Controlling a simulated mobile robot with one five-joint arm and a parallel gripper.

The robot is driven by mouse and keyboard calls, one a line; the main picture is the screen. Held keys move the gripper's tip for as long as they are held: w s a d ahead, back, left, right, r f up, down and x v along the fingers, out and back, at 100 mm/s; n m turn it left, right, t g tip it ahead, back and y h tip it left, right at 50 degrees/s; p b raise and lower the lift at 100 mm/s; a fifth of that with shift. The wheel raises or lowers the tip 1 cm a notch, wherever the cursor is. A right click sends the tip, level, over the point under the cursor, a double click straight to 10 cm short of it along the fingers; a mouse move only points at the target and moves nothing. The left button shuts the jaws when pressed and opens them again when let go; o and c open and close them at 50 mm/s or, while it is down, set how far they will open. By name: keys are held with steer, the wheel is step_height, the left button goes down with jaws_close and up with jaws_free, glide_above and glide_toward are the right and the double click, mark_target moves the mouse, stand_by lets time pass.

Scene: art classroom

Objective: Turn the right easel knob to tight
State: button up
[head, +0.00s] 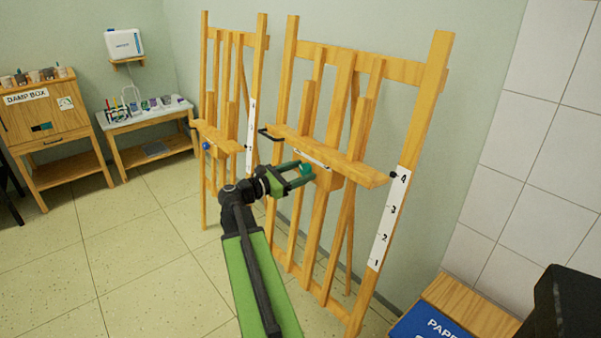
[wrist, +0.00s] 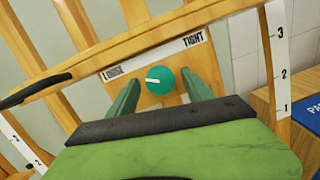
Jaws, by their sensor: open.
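The right easel (head: 345,70) is a wooden frame with a tray (head: 340,163). Its round teal knob (wrist: 160,81) sits below a white strip (wrist: 150,57) marked loose at the left end and TIGHT at the right. The knob's white pointer mark points left, towards the loose end. My gripper (head: 303,172) is open, with its green fingers on either side of the knob. In the wrist view, gaps show between the knob and both fingers (wrist: 162,90). In the head view, the fingers partly cover the knob (head: 305,169).
A second easel (head: 203,75) with a blue knob (head: 206,146) stands to the left. A numbered white scale (head: 390,215) runs down the right easel's right leg. A wooden box (head: 460,303) is at lower right. Open tiled floor (head: 130,260) lies left of my arm.

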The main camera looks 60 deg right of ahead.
jaws_close()
stand_by(0.3)
steer(key=shift+m, duration=0.3)
steer(key=m, duration=0.2)
steer(key=m+y+p, duration=0.1)
steer(key=m, duration=0.1)
steer(key=m+g+p, duration=0.1)
steer(key=m, duration=0.1)
steer(key=shift+w+r, duration=0.1)
steer(key=shift+r, duration=0.15)
steer(key=m+p, duration=0.1)
steer(key=m, duration=0.2)
steer(key=m+y+p, duration=0.1)
steer(key=m, duration=0.1)
steer(key=shift+r+m+y, duration=0.1)
steer(key=shift+m+y, duration=0.2)
steer(key=shift+m, duration=0.1)
steer(key=m+p, duration=0.1)
steer(key=m, duration=0.2)
steer(key=m+p, duration=0.2)
steer(key=m, duration=0.1)
steer(key=shift+r+t+y, duration=0.15)
steer(key=shift+t+y, duration=0.25)
steer(key=m+t+p, duration=0.1)
steer(key=m, duration=0.4)
steer(key=shift+p, duration=0.35)
steer(key=shift+m, duration=0.3)
